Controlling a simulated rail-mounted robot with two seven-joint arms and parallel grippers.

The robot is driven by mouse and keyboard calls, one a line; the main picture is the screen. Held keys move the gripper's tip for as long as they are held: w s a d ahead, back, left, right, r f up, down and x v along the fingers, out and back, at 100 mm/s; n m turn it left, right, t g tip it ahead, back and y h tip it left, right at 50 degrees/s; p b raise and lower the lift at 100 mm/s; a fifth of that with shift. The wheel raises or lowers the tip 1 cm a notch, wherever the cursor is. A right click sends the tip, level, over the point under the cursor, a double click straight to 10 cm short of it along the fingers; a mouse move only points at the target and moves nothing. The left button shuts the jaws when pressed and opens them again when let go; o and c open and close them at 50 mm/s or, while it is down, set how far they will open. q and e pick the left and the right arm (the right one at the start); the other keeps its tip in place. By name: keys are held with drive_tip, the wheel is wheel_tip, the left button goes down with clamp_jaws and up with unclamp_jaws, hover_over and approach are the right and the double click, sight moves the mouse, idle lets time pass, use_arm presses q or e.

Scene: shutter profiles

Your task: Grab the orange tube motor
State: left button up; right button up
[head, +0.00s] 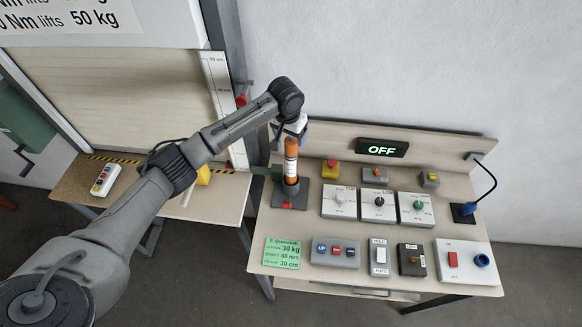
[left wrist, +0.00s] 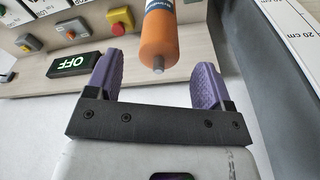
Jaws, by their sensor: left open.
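The orange tube motor (head: 291,148) stands upright on a dark base (head: 300,195) at the left of the control bench, with a pale label around its middle. In the left wrist view the motor (left wrist: 160,38) shows its orange end with a small metal pin. My left gripper (head: 296,128) is at the motor's top end, its tip partly hidden by my wrist in the head view. In the left wrist view my left gripper's purple fingers (left wrist: 156,78) are apart, with the motor's end between and beyond them; I see no contact. My right gripper is not in view.
The bench (head: 400,290) holds a yellow box with a red button (head: 331,168), dials (head: 380,204), switches and a green card (head: 282,254). An OFF display (head: 382,149) is on its back panel. A lower table (head: 215,205) and a shutter (head: 110,95) are at left.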

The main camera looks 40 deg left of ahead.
sight(292, 142)
use_arm(q)
drive_tip(key=shift+w+f+p, duration=0.2)
drive_tip(key=shift+f+p, duration=0.05)
drive_tip(key=shift+f, duration=0.9)
drive_tip(key=shift+w+f+p, duration=0.2)
drive_tip(key=shift+f, duration=0.9)
clamp_jaws()
drive_tip(key=shift+r, duration=0.2)
